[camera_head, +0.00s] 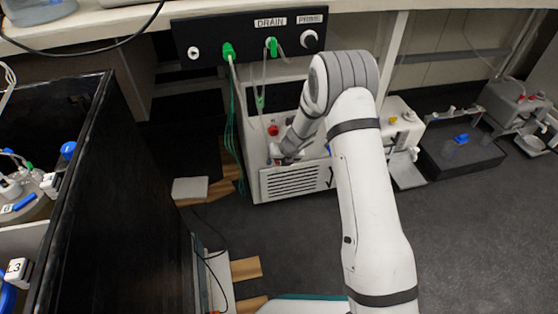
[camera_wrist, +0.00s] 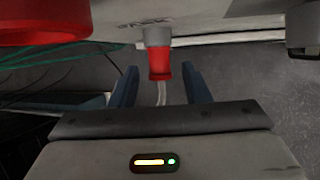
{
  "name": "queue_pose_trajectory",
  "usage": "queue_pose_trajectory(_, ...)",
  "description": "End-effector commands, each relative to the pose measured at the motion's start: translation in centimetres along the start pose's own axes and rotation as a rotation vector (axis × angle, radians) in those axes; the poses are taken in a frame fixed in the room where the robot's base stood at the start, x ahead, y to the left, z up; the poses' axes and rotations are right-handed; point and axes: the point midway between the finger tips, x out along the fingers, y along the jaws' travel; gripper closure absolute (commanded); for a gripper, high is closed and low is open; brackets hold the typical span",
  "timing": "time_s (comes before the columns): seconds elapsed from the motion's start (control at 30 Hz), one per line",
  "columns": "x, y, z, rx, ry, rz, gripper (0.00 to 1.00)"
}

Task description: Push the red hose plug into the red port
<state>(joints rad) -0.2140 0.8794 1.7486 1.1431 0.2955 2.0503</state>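In the wrist view, a red fitting (camera_wrist: 160,68) sits under a grey collar (camera_wrist: 157,36) on the device's face. A pale hose (camera_wrist: 161,95) runs down from it. I take it for the red hose plug at its port, but cannot tell plug from port or how deep it sits. My gripper (camera_wrist: 159,76) is open, with a dark finger on each side of the fitting and visible gaps on both sides. In the head view, my gripper (camera_head: 275,154) is at the white device's front (camera_head: 295,181), where the fitting is too small to make out.
A large red round part (camera_wrist: 45,20) fills the wrist view's upper left; a red knob (camera_head: 272,130) shows on the device in the head view. Green hoses (camera_head: 231,110) hang left of the device from a black DRAIN/PRIME panel (camera_head: 228,32). Open floor (camera_head: 480,230) lies right.

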Motion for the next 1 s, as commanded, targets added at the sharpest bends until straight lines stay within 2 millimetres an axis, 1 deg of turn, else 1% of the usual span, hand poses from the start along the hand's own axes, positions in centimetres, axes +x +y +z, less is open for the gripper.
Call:
queue_pose_trajectory(0.03,-0.01,-0.02,0.00,0.000,0.000,0.000,0.61)
queue_pose_trajectory(0.07,-0.02,-0.02,0.00,0.000,0.000,0.000,0.64)
queue_pose_trajectory(0.5,-0.05,-0.08,0.01,0.001,0.000,0.000,1.00)
queue_pose_trajectory(0.77,-0.09,-0.13,-0.19,0.001,-0.001,0.000,1.00)
queue_pose_trajectory(1.0,-0.31,-0.18,-0.89,0.001,-0.001,-0.001,1.00)
